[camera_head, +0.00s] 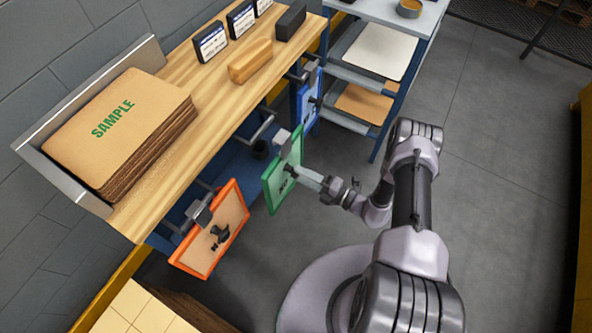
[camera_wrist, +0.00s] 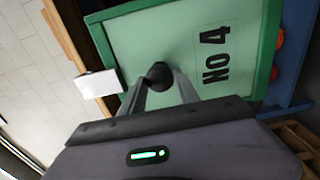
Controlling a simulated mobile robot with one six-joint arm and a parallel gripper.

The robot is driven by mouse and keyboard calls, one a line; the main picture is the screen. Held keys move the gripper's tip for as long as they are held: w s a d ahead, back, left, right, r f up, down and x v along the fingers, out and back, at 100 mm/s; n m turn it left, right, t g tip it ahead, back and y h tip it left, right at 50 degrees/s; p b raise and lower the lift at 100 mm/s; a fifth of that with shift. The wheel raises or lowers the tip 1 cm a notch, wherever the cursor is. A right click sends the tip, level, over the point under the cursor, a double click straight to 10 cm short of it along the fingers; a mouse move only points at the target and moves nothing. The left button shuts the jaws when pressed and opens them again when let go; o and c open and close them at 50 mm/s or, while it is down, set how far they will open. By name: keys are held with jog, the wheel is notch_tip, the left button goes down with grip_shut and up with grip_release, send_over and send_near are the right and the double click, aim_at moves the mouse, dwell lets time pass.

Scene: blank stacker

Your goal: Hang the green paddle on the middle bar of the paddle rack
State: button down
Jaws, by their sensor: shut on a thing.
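The green paddle (camera_head: 283,175) is upright and slightly tilted in front of the bench in the head view. Its face with "NO 4" fills the wrist view (camera_wrist: 190,50). My gripper (camera_head: 294,172) is shut on the black knob (camera_wrist: 160,75) on this face. A pale grey hook (camera_head: 282,138) is at the paddle's top edge; it also shows in the wrist view (camera_wrist: 98,83). The rack's middle bar (camera_head: 262,130) sticks out under the bench, beside and behind the hook. I cannot tell whether they touch. The bar is not clearly seen in the wrist view.
An orange paddle (camera_head: 228,215) hangs at the near left and a blue paddle (camera_head: 302,104) at the far right. The wooden bench (camera_head: 200,105) above holds a cardboard stack (camera_head: 118,125). A shelf unit (camera_head: 383,125) stands beyond. The floor at right is clear.

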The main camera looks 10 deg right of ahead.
aim_at(285, 166)
jog(key=shift+x, duration=4.15)
jog(key=shift+w+a+f+b, duration=0.1)
jog(key=shift+w+f+b, duration=0.1)
jog(key=shift+f+b, duration=1)
jog(key=shift+r, duration=0.1)
jog(key=c, duration=0.8)
grip_release()
jog(key=shift+s, duration=0.1)
